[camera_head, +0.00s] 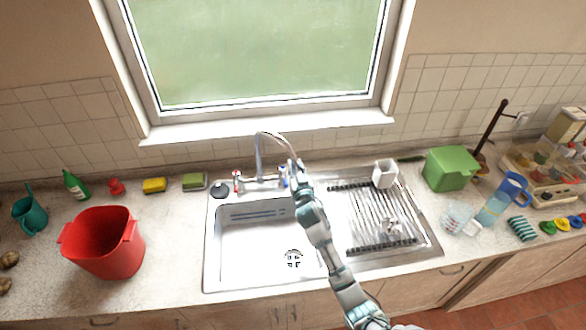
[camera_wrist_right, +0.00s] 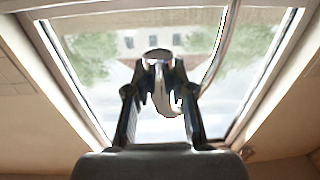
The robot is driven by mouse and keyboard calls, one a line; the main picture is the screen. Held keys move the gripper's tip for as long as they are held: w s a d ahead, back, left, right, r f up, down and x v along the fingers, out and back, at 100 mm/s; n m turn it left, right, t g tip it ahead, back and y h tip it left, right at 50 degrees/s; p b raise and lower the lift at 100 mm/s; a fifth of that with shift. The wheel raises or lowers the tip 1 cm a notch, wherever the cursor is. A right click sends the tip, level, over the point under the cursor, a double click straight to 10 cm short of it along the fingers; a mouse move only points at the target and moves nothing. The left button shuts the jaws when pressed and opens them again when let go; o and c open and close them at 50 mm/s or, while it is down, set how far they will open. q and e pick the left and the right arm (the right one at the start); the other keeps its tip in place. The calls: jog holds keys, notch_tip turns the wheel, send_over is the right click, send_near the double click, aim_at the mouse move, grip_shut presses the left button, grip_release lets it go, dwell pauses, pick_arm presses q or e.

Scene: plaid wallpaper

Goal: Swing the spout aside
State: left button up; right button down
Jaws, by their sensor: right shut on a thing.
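The curved chrome spout (camera_head: 259,150) rises behind the sink basin and arches over to the right. My right gripper (camera_head: 297,170) is at the spout's outer end, above the back right part of the basin. In the right wrist view my right gripper (camera_wrist_right: 160,68) is shut on the spout's end, which sits between the fingertips. The spout's pipe (camera_wrist_right: 222,45) curves up and away to the right there. A red-marked tap (camera_head: 237,181) and a blue-marked tap (camera_head: 282,176) stand either side of the spout's base. My left gripper is not in view.
The white basin (camera_head: 240,270) is empty, with a drain (camera_head: 293,258). Right of it is a drainboard (camera_head: 425,235) with a white cup-like holder (camera_head: 384,173). A red bucket (camera_head: 103,243) stands left; a green box (camera_head: 449,168) stands right. The window (camera_head: 255,55) is behind.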

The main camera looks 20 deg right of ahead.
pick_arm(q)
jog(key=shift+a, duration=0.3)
pick_arm(e)
jog(key=shift+f, duration=0.15)
jog(key=c, duration=1)
grip_release()
jog(key=v, duration=1.1)
jog(key=shift+s+a, duration=0.15)
jog(key=shift+s, duration=0.25)
